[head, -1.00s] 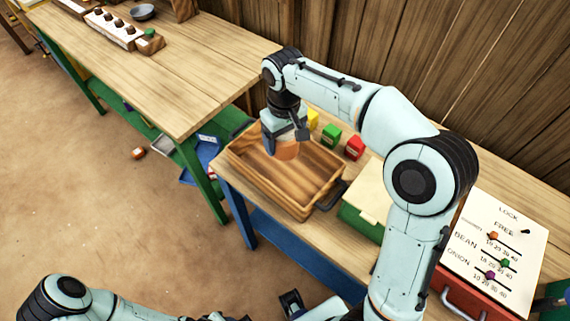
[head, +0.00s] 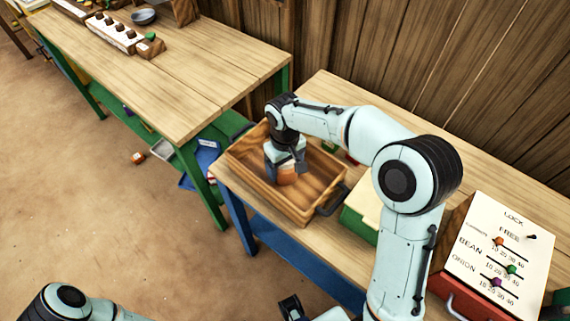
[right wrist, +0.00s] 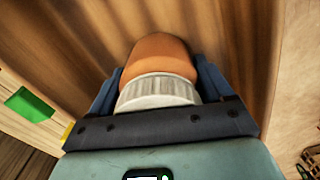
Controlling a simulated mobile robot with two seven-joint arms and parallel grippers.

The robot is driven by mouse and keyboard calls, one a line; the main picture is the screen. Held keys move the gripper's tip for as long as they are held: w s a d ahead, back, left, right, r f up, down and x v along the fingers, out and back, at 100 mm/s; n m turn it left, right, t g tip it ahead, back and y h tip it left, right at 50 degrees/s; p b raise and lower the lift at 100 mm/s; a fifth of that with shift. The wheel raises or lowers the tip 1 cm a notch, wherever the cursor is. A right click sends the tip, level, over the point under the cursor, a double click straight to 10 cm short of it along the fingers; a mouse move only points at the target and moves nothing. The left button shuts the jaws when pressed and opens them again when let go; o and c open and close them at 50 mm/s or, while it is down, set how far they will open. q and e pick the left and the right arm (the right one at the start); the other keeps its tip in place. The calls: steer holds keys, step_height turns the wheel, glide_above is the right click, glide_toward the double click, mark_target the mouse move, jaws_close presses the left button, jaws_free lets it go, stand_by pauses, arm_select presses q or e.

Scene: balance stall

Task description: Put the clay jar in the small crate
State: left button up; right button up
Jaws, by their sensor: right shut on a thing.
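The clay jar (head: 286,180) is orange-brown, with a pale ribbed band or lid that shows in the right wrist view. My right gripper (head: 287,170) is shut on the jar from above, and the jar (right wrist: 158,55) sits between its two fingers in the wrist view. The wooden crate (head: 272,200) stands on the near table, with dark handles. The jar is upright inside the crate walls, towards the left part. I cannot tell whether it touches the crate floor. Of my left arm, part shows at the bottom left; its gripper is not clear.
A green box (head: 359,222) with a pale top stands right of the crate. A sloped board (head: 500,250) with coloured sliders is further right. Green and red blocks are partly hidden behind my right arm. A second table (head: 200,75) is at the left.

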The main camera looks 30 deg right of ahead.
steer(key=shift+f, duration=0.15)
steer(key=o, duration=1.1)
steer(key=shift+o, duration=0.2)
steer(key=shift+r, duration=0.3)
step_height(320, 180, up, 12)
steer(key=shift+f+p, duration=0.1)
steer(key=shift+p, duration=0.85)
steer(key=shift+a, duration=0.1)
